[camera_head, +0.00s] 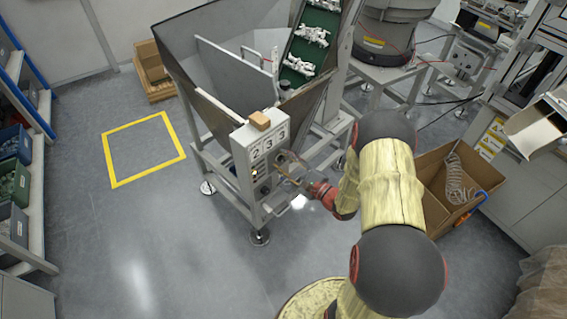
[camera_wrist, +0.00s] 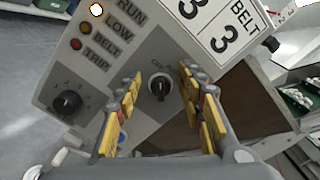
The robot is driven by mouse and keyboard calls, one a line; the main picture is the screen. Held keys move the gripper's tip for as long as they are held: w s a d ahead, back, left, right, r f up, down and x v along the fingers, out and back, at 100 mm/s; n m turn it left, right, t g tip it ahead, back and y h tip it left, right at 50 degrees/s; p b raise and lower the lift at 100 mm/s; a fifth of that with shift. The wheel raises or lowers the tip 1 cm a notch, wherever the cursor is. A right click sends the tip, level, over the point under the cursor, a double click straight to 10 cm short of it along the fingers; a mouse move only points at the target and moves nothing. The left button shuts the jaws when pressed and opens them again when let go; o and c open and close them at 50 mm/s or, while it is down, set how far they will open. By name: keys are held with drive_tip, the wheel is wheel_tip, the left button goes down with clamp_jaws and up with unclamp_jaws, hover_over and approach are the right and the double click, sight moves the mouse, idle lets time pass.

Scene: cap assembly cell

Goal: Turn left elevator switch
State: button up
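A grey control panel (camera_wrist: 120,70) on the hopper elevator fills much of the wrist view; it also shows in the head view (camera_head: 241,153). A black rotary switch (camera_wrist: 160,86) on a round light plate sits on it, its handle roughly upright in the picture. My gripper (camera_wrist: 160,80) is open, with yellow-padded fingers on either side of this switch and a visible gap to each. Whether the fingertips reach its depth I cannot tell. A second black knob (camera_wrist: 68,102) with a numbered scale is to the left. In the head view my gripper (camera_head: 287,176) is at the panel front, its fingers indistinct.
Indicator lamps (camera_wrist: 90,42) marked RUN, LOW BELT and TRIP line the panel. A cardboard box (camera_head: 440,190) stands to the right of my arm.

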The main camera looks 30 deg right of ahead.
drive_tip(key=c, duration=0.3)
clamp_jaws()
idle(0.3)
